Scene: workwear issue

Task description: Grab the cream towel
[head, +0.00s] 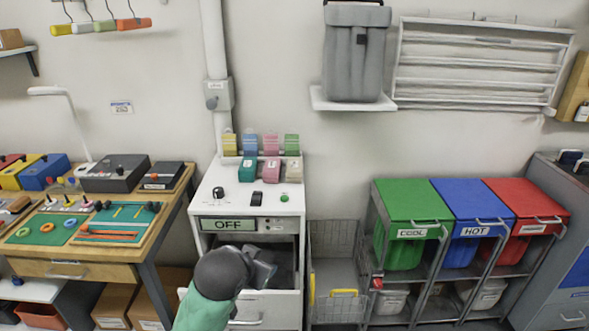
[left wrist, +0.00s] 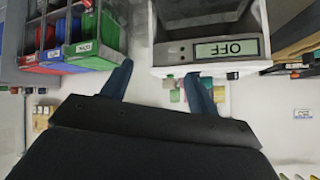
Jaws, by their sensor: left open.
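I cannot make out a cream towel for certain. A small cream block (head: 293,169) stands beside pink and teal ones on top of the white cabinet (head: 290,207). A pale roll (head: 83,27) hangs between coloured rolls at the upper left. My left gripper (head: 266,270), on a green-sleeved arm, is in front of the cabinet, over its open compartment below the OFF display. The wrist partly hides this compartment. In the left wrist view, my left gripper (left wrist: 158,70) has its fingers wide apart with nothing between them. My right gripper is not in view.
Green (head: 412,203), blue (head: 470,205) and red (head: 525,204) bins stand in a rack at right. A wire basket (head: 337,262) stands between rack and cabinet. A workbench (head: 150,222) with trays and boxes is at left. A grey backpack-like bin (head: 356,55) sits on a wall shelf.

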